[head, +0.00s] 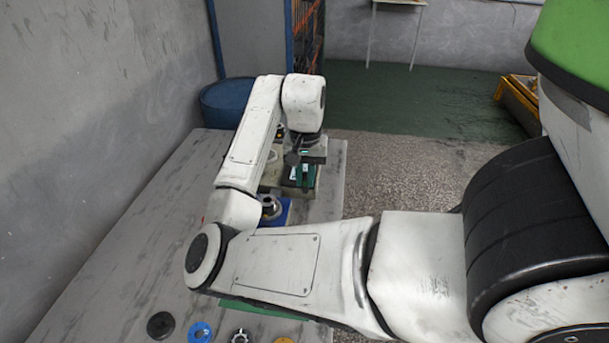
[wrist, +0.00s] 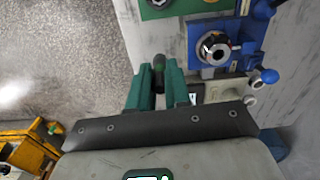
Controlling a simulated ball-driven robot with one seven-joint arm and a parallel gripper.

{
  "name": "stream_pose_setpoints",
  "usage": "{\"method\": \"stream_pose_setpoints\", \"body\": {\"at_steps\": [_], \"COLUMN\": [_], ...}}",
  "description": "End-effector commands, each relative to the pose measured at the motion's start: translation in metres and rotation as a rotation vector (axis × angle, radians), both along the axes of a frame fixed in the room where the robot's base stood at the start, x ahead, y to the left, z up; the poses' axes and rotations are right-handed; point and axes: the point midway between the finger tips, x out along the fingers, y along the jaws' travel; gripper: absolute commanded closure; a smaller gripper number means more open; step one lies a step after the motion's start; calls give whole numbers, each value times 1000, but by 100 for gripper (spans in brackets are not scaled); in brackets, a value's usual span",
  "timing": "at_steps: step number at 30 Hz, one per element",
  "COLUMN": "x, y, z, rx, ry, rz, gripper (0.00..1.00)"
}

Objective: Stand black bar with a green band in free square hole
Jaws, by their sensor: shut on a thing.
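My gripper (wrist: 157,78) has green fingers and is shut on the black bar (wrist: 159,62), whose dark end shows between the fingertips in the wrist view. The rest of the bar is hidden by the fingers, and I cannot make out its green band clearly. In the head view my gripper (head: 302,177) points down over a beige block (head: 300,190) near the far right edge of the table. I cannot tell whether the bar touches the block. No free square hole is clearly visible; the gripper covers much of the block.
A blue fixture (head: 285,217) with a metal ring (wrist: 214,47) stands beside the block. A blue ball knob (wrist: 269,75) is close by. A black ring (head: 160,325), a blue ring (head: 200,332) and other round parts lie on the near table (head: 130,260). A blue barrel (head: 226,103) stands behind.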

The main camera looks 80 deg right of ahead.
Motion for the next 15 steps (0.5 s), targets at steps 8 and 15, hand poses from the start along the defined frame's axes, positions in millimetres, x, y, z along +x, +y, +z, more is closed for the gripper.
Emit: {"method": "stream_pose_setpoints", "body": {"at_steps": [8, 15], "x": [0, 0], "y": [0, 0], "z": [9, 15], "rx": [0, 0], "ry": [0, 0], "rz": [0, 0], "gripper": [100, 100]}}
